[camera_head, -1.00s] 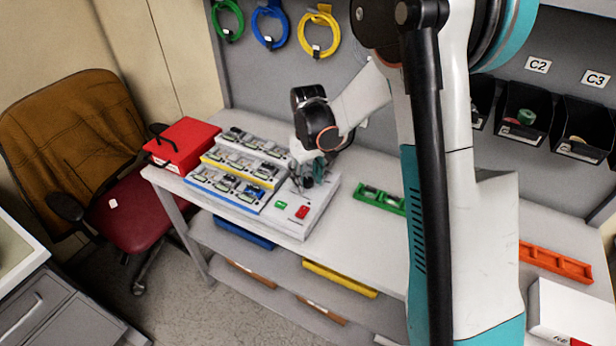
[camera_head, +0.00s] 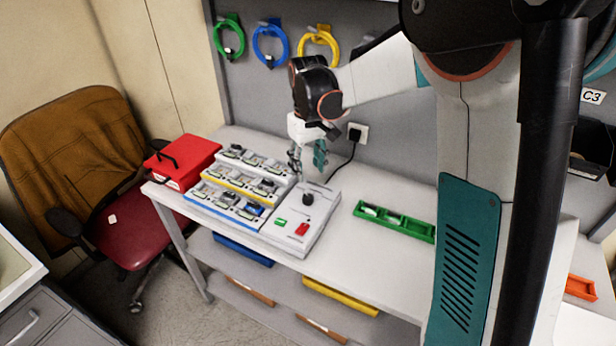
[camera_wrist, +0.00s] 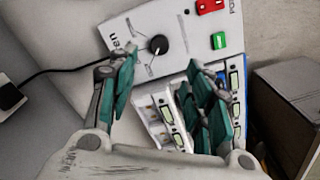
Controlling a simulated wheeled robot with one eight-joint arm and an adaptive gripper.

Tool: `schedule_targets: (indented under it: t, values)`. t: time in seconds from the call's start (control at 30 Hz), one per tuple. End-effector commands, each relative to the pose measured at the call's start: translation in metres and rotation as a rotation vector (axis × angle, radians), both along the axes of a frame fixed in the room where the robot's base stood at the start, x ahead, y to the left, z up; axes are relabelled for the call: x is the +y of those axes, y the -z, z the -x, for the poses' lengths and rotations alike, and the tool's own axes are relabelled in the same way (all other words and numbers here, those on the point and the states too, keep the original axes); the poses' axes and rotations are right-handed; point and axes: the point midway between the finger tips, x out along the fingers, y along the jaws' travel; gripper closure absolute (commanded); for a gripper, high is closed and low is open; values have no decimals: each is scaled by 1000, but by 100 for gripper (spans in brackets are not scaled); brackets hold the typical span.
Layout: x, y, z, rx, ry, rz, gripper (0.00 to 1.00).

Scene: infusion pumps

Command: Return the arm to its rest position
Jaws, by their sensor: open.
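My gripper (camera_head: 308,157) is above the back of the workbench (camera_head: 345,264), between the tiered rack and the wall outlet. In the wrist view my gripper (camera_wrist: 165,95) shows its two teal fingers spread apart with nothing between them. Beyond the fingers is a white control box (camera_wrist: 175,42) with a black knob (camera_wrist: 158,44), a green switch and a red switch. In the head view the control box (camera_head: 318,222) stands just in front of and below my gripper, apart from it. My arm reaches in from the right and hides part of the bench and wall.
A tiered rack (camera_head: 226,200) of small devices stands left of the control box, with a red case (camera_head: 184,163) beyond it. A green tray (camera_head: 396,222) lies to the right. A wall outlet (camera_head: 358,132) with a black cable is behind my gripper. Coiled hoses, including a yellow one (camera_head: 318,45), hang above.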

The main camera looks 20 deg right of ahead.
Motion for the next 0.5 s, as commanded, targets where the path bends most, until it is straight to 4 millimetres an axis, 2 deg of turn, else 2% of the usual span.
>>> schedule_targets:
  t: [0.17, 0.5]
  values:
    - [0, -9, 0, 0, 0, 0, 54]
    - [0, -10, 0, 0, 0, 0, 54]
